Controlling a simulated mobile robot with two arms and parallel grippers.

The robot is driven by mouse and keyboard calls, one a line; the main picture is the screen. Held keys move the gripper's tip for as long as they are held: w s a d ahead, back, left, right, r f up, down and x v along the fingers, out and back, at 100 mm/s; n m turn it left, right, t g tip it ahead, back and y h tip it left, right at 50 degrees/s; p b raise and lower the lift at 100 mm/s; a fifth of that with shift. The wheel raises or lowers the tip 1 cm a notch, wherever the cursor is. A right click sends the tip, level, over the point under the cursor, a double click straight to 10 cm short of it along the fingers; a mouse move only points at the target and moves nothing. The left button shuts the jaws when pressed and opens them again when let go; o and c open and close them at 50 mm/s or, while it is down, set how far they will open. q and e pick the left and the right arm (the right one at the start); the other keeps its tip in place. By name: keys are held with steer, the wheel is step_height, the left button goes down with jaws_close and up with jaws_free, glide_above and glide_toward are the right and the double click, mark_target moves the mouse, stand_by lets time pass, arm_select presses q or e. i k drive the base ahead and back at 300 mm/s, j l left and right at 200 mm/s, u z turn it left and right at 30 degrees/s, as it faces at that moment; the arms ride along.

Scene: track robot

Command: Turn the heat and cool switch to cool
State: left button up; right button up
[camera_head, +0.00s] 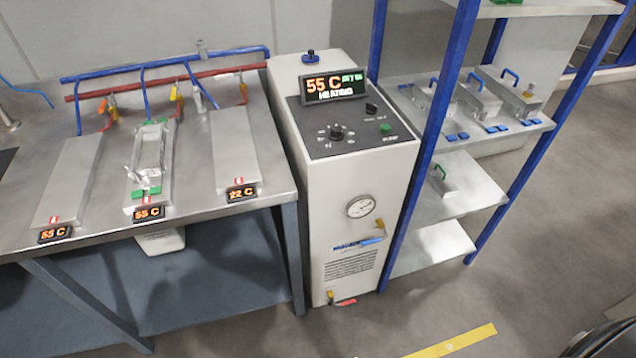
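A white temperature control unit (320,190) stands upright in the middle of the head view. Its display (333,88) reads 55 C and HEATING, with small green text beside it. On the dark sloped panel (315,148) there is a small black switch (371,107) at the upper right, which looks like the heat and cool switch; its labels are too small to read. A larger round black dial (337,132) sits left of it, and a green button (386,127) below it. Neither of my grippers is in view.
A metal bench (208,207) on the left carries plates with displays reading 55 C, 55 C and 22 C, fed by blue and red pipes. A blue-framed shelf (405,232) with metal moulds stands close on the unit's right. Floor in front is open, with a yellow strip (455,342).

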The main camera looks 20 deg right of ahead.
mark_target(371, 109)
steer(key=l+z, duration=0.1)
steer(key=z, duration=0.8)
